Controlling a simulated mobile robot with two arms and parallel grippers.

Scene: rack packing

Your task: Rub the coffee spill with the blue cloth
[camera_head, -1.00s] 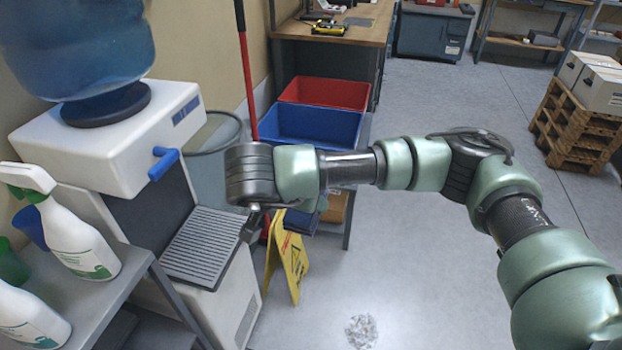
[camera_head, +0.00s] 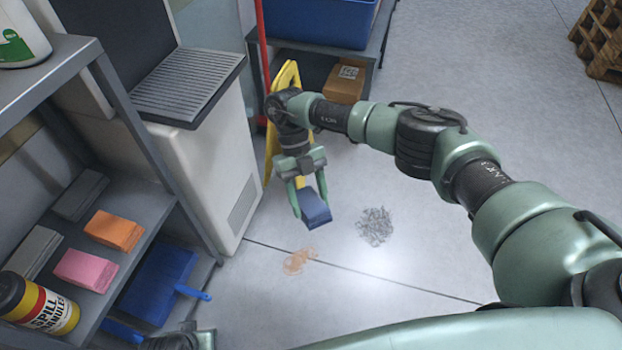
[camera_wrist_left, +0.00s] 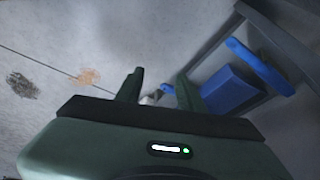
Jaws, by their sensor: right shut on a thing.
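The coffee spill (camera_head: 299,261) is a brownish smear on the grey floor in the head view. It also shows in the left wrist view (camera_wrist_left: 88,76). The folded blue cloth (camera_head: 314,209) is held in my right gripper (camera_head: 311,203), which is shut on it. The gripper points down, and the cloth hangs above and just beyond the spill, apart from it. My left gripper (camera_wrist_left: 158,88) has its fingers spread in its wrist view, with no held thing visible between them. Only a bit of my left arm shows at the bottom of the head view.
A grey scrap pile (camera_head: 375,226) lies right of the spill. A shelf (camera_head: 150,225) at left holds orange, pink and grey cloths, a spill granules can (camera_head: 42,303) and a blue dustpan (camera_head: 158,284). A white cabinet (camera_head: 205,165) and yellow sign (camera_head: 274,150) stand behind.

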